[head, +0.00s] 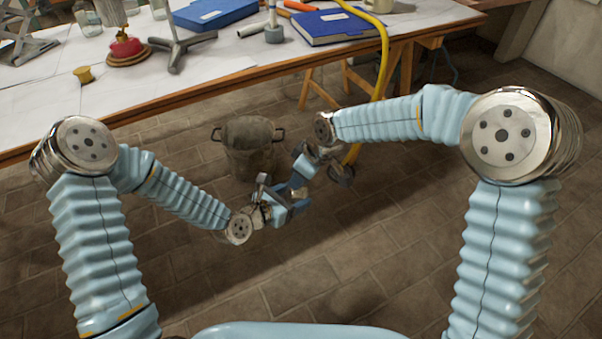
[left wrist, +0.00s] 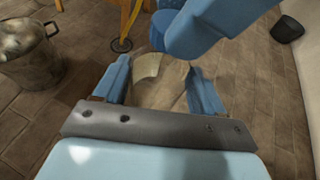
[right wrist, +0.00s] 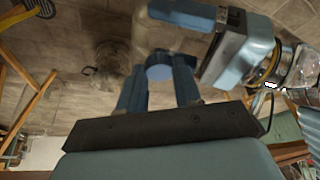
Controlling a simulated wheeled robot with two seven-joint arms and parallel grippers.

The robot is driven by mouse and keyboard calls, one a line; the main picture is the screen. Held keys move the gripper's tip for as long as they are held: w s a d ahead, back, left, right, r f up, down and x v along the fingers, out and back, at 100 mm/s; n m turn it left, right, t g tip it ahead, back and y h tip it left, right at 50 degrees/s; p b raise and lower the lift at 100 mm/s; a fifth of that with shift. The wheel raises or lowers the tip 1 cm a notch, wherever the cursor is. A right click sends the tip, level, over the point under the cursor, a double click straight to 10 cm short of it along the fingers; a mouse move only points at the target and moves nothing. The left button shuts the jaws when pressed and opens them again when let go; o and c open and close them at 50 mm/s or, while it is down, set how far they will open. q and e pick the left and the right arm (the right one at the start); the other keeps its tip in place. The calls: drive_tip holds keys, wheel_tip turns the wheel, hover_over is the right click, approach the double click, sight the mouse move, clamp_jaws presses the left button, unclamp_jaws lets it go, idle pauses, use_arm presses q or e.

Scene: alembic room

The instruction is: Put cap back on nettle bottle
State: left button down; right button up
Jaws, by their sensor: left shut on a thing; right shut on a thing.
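My left gripper (head: 292,205) and right gripper (head: 302,172) are close together above the floor, in front of the workbench. In the left wrist view, the left fingers (left wrist: 160,85) are shut around a pale, see-through thing, which looks like the nettle bottle (left wrist: 148,68). A blue finger of my right gripper (left wrist: 190,35) crosses just above it. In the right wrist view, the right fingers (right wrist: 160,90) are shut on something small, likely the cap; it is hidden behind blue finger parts. I cannot tell whether cap and bottle touch. No label is readable.
A metal bin (head: 248,150) stands on the floor behind my grippers. The near floor is clear.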

drive_tip(key=m, duration=0.2)
drive_tip(key=m+t+h, duration=0.1)
drive_tip(key=m, duration=0.1)
drive_tip(key=a+m+t+h, duration=0.1)
drive_tip(key=m, duration=0.2)
drive_tip(key=shift+s, duration=0.35)
drive_tip(key=m+h, duration=0.2)
drive_tip(key=m, duration=0.3)
drive_tip(key=shift+a, duration=0.1)
drive_tip(key=m, duration=0.2)
drive_tip(key=m+h, duration=0.1)
drive_tip(key=m, duration=0.1)
drive_tip(key=shift+w+a+h, duration=0.15)
drive_tip(key=shift+h, duration=0.15)
drive_tip(key=m, duration=0.2)
drive_tip(key=m+h, duration=0.1)
drive_tip(key=m, duration=0.1)
drive_tip(key=m+g+h, duration=0.1)
drive_tip(key=m, duration=0.1)
drive_tip(key=shift+w+a, duration=0.1)
drive_tip(key=shift+w, duration=0.15)
drive_tip(key=m+g, duration=0.1)
drive_tip(key=m, duration=0.2)
drive_tip(key=shift+m+h, duration=0.3)
drive_tip(key=shift+m, duration=0.1)
drive_tip(key=o, duration=1)
